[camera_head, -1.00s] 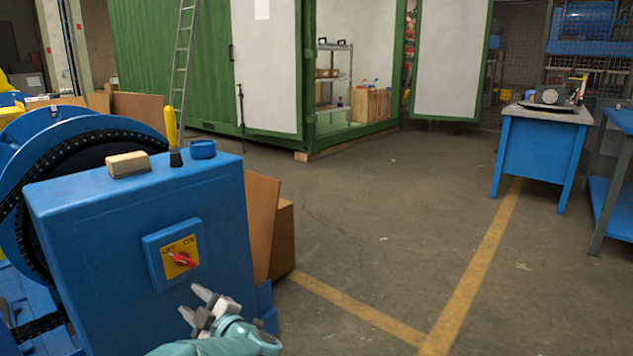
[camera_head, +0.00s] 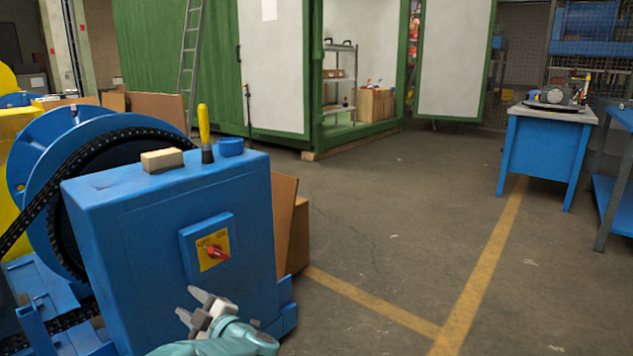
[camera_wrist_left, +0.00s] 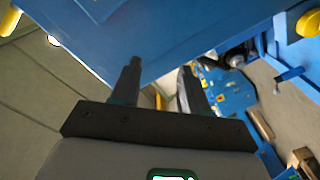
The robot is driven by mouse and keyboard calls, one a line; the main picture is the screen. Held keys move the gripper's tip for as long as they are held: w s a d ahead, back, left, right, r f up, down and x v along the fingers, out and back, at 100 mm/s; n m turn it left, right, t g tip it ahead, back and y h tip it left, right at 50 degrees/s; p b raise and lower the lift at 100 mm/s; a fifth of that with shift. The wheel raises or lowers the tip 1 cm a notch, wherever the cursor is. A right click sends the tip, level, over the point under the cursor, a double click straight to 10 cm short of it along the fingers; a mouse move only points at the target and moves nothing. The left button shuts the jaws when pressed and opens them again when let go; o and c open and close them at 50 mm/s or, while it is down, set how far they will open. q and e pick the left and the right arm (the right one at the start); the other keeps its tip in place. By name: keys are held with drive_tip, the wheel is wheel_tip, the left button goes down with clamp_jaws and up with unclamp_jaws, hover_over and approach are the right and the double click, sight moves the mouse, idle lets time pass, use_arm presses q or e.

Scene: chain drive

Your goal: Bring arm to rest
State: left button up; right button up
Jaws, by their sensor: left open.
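My left gripper (camera_head: 192,307) is open and empty at the bottom of the head view. It is in front of the lower part of the blue machine box (camera_head: 140,240), below the red rotary switch (camera_head: 217,252) on its yellow plate. Whether it touches the box cannot be told. In the left wrist view the two dark fingers (camera_wrist_left: 158,82) stand apart with nothing between them, and blue surfaces show beyond. My right gripper is not in view.
A chain (camera_head: 62,180) runs around a blue wheel (camera_head: 35,150) beside the box. A brush with a yellow handle (camera_head: 204,125), a pale block (camera_head: 162,160) and a blue ring (camera_head: 231,147) stand on top. Cardboard (camera_head: 285,215) leans behind. Open floor (camera_head: 400,220) lies to the right.

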use_arm(q)
drive_tip(key=s+a+f+m+h, duration=0.1)
drive_tip(key=s+a+f+m, duration=0.15)
drive_tip(key=f, duration=0.35)
drive_tip(key=s+a+f+m+h, duration=0.1)
drive_tip(key=a+f+m, duration=0.15)
drive_tip(key=f, duration=0.25)
drive_tip(key=s+d+f+m+h, duration=0.3)
drive_tip(key=s+f+m+h, duration=0.25)
drive_tip(key=f, duration=0.75)
drive_tip(key=s+d+f+m+g+h, duration=0.4)
drive_tip(key=s+d, duration=0.4)
drive_tip(key=s, duration=0.4)
drive_tip(key=s+d+f+m+g+h, duration=0.2)
drive_tip(key=s+d+f+g+h, duration=0.35)
drive_tip(key=s, duration=0.65)
drive_tip(key=s+d+r+p, duration=0.2)
drive_tip(key=r+p, duration=1.6)
drive_tip(key=s+d+r+m+g+h+p, duration=0.1)
drive_tip(key=s+r+p, duration=0.1)
drive_tip(key=r+p, duration=1.6)
drive_tip(key=shift+s+d+p, duration=0.3)
drive_tip(key=shift+s+d, duration=0.1)
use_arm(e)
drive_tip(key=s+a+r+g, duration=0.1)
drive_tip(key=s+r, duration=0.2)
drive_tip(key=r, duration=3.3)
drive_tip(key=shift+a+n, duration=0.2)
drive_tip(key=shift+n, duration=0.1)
